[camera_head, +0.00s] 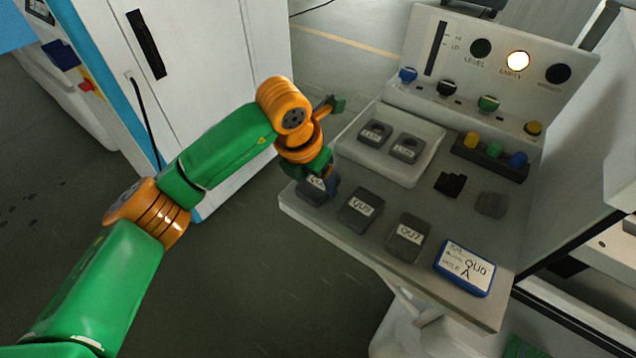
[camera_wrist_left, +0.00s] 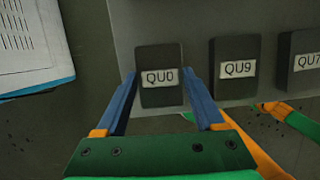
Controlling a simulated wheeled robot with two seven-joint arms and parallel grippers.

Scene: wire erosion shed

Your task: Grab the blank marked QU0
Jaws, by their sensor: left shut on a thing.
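The blank marked QU0 (camera_head: 312,191) is a dark grey block with a white label at the left front corner of the grey bench top. In the head view my left gripper (camera_head: 327,180) reaches down over it and covers part of its label. In the left wrist view, the blue fingers of my left gripper (camera_wrist_left: 158,74) stand on either side of the QU0 blank (camera_wrist_left: 159,60), shut on it. Its label reads clearly there. It appears still at its place on the bench; I cannot tell whether it is lifted.
Blanks QU9 (camera_head: 360,209) and QU7 (camera_head: 408,239) stand in the same row to the right. A blue-edged card (camera_head: 465,268) reads QU0 A. A pale tray (camera_head: 420,168) holds two blanks behind. A control panel (camera_head: 440,75) rises at the back.

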